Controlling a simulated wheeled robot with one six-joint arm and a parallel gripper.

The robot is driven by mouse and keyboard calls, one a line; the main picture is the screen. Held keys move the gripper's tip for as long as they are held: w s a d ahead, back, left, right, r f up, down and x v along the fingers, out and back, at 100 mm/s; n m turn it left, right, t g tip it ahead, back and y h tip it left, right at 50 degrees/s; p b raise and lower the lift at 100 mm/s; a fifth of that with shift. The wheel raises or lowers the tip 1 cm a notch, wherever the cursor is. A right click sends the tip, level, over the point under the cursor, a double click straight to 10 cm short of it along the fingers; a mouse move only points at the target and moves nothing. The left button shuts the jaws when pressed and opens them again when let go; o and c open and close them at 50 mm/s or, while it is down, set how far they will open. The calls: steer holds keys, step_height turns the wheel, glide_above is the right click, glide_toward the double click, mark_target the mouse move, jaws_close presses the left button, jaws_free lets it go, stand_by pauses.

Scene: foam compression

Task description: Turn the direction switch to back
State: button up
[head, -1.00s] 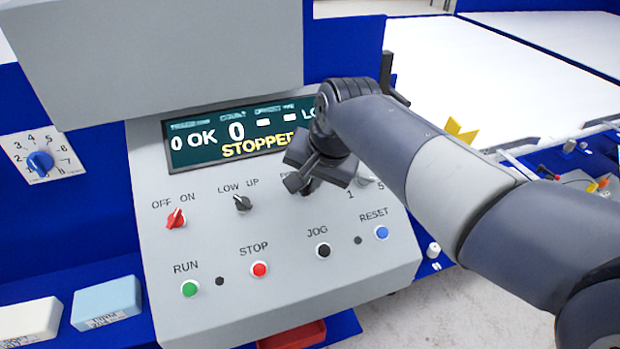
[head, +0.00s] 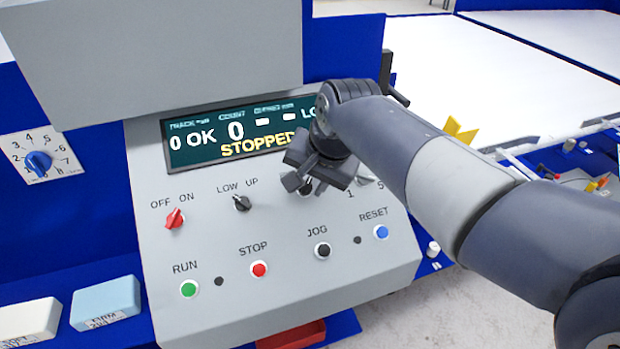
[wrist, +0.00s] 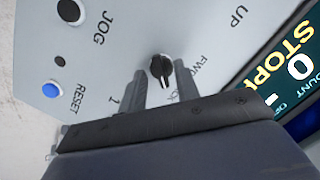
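The direction switch is a black knob (wrist: 161,66) with a pale pointer mark, seen in the wrist view beside a FWD label and a second label that is partly hidden. Its pointer mark faces the gripper's base in that view. My gripper (wrist: 160,78) is open, with one finger on each side of the knob and visible gaps between them. In the head view my gripper (head: 307,187) is over the panel's upper row, and only a bit of the knob (head: 305,190) shows between the fingers. I cannot tell how deep the fingers reach.
The grey control panel (head: 215,255) carries a red OFF/ON switch (head: 174,218), a LOW/UP switch (head: 242,203), and RUN (head: 189,289), STOP (head: 260,269), JOG (head: 322,250) and RESET (head: 381,232) buttons. The display (head: 205,146) reads STOPPED. A 1-to-5 knob (head: 366,180) sits close to the right of my gripper.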

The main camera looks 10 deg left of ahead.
steer(key=shift+r, duration=0.15)
steer(key=v, duration=1)
steer(key=shift+r+b, duration=0.3)
steer(key=shift+s+f, duration=0.1)
steer(key=shift+f, duration=0.05)
steer(key=x, duration=1)
steer(key=shift+f+p, duration=0.1)
steer(key=shift+p, duration=0.25)
steer(key=shift+n, duration=0.3)
